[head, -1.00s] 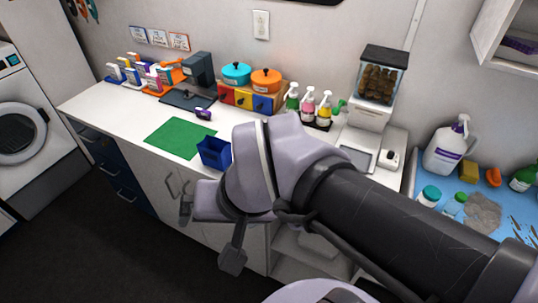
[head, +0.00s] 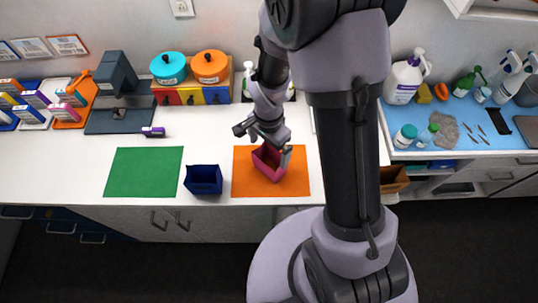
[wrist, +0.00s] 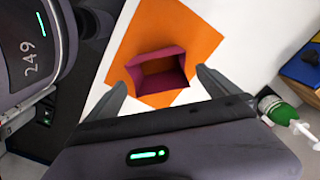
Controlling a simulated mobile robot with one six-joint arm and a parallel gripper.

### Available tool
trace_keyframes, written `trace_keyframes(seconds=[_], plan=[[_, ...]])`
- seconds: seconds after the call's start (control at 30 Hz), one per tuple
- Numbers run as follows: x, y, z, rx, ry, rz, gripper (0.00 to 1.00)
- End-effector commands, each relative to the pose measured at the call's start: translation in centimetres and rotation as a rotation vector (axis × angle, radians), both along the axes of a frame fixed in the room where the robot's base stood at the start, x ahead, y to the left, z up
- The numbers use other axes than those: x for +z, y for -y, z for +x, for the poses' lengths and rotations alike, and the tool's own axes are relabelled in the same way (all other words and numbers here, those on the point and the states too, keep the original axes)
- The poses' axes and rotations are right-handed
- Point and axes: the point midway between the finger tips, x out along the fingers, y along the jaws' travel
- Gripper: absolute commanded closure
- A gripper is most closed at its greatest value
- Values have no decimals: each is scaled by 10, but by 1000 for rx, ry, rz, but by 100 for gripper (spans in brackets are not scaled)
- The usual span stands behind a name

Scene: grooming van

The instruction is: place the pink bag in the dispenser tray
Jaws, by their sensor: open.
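The pink bag (head: 268,163), an open-topped box shape, stands on the orange mat (head: 241,184) on the white counter. In the wrist view the bag (wrist: 165,84) shows its dark open mouth on the orange mat (wrist: 195,40). My gripper (head: 270,150) is right above the bag. In the wrist view my gripper (wrist: 160,82) is open, with one finger on each side of the bag. Whether the fingers touch it I cannot tell. The dispenser and its tray are hidden behind my arm in the head view.
A dark blue bag (head: 204,181) stands left of the orange mat, beside a green mat (head: 145,172). Behind are drawers (head: 190,95) with teal and orange pots, a dark machine (head: 118,90) and bottles. A blue surface (head: 470,135) with bottles lies right.

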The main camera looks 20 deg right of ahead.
Motion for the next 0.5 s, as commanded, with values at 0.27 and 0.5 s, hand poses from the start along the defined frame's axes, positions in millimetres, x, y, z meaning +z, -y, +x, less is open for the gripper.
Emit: trace_keyframes(seconds=[0.27,0.5], plan=[[-47,1,-1,0,0,0,0],[-91,3,-2,0,-1,0,0]])
